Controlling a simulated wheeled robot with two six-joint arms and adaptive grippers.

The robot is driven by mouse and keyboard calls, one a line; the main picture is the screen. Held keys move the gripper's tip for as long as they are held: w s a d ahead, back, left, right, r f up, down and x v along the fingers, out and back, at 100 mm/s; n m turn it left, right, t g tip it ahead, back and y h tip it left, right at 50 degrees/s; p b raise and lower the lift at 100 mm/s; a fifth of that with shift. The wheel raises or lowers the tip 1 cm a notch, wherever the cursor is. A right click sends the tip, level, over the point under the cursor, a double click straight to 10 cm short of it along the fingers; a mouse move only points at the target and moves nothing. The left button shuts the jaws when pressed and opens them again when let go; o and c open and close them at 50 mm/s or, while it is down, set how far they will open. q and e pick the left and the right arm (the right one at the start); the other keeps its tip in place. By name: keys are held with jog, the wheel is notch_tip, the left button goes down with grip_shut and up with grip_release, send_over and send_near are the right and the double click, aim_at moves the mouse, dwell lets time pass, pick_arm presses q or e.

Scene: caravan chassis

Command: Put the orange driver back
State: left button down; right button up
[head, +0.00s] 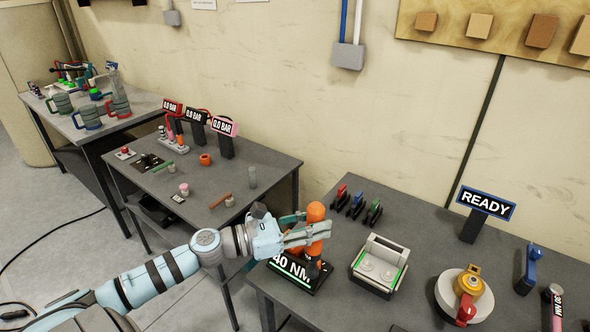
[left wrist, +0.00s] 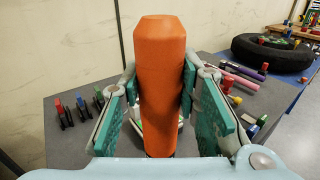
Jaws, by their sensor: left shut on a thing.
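The orange driver (head: 316,213) stands about upright at the left end of the near bench. It also fills the middle of the left wrist view (left wrist: 161,85). My left gripper (head: 304,232) is shut on its body, with a teal-padded finger on each side. Below it is a black stand with a display reading 40 NM (head: 291,268). The driver's lower end is right at the stand; I cannot tell whether it is seated, since the gripper hides part of it. My right gripper is not in view.
On the near bench, a grey box with green strips (head: 380,265) is right of the stand. Behind are red, blue and green clamps (head: 357,205). A READY sign (head: 486,203) and a round fixture with a yellow top (head: 464,291) are farther right.

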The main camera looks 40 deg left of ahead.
pick_arm(q)
jog(key=w+a+n+t+y+p, duration=0.1)
jog(key=w+a+n+y, duration=0.1)
jog(key=w+a+y, duration=0.2)
jog(key=w+a+r+n+t+y+p, duration=0.1)
jog(key=w+a+n+t+y, duration=0.1)
jog(key=w+a, duration=0.4)
jog(key=a+n+y, duration=0.1)
jog(key=a+y, duration=0.1)
jog(key=a, duration=0.2)
jog(key=shift+a+n, duration=0.25)
jog(key=shift+n, duration=0.05)
notch_tip(320, 180, down, 13)
jog(key=b, duration=1.2)
jog(key=shift+b, duration=0.3)
jog(key=shift+r, duration=0.1)
jog(key=c, duration=1.1)
grip_release()
